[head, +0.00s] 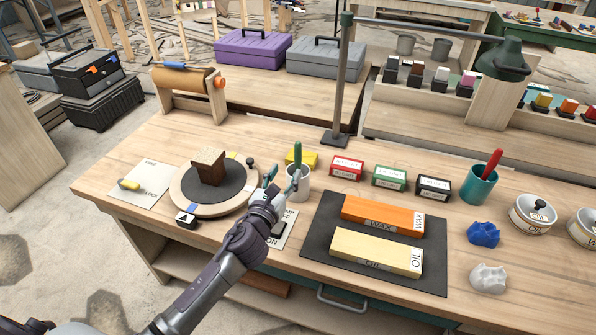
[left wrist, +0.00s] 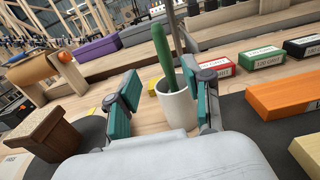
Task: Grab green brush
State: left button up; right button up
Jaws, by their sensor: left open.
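A green brush (head: 297,155) stands handle-up in a white cup (head: 298,184) at the middle of the workbench. In the left wrist view the green handle (left wrist: 161,55) rises from the white cup (left wrist: 178,106), leaning slightly left. The lower part of the brush is hidden inside the cup. My left gripper (head: 273,182) is open just in front and left of the cup. In the left wrist view its teal-padded fingers (left wrist: 162,100) stand apart, with the cup seen between them and beyond. The gripper holds nothing. My right gripper is not in view.
A turntable (head: 180,190) with a brown block (head: 208,166) lies left of the gripper. A dark mat (head: 315,245) with orange and cream bars is at right. Red, green and black boxes (head: 347,167) stand behind it. A lamp post (head: 340,80) rises behind the cup.

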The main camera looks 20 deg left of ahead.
aim_at(297, 159)
pick_arm(q)
jog(key=w, duration=0.3)
jog(key=shift+w+d+f, duration=0.1)
jog(key=shift+w, duration=0.15)
jog(key=w, duration=0.5)
jog(key=shift+w+d+f, duration=0.15)
jog(key=shift+d+f, duration=0.05)
jog(key=shift+d, duration=0.2)
jog(key=shift+c, duration=0.7)
grip_shut()
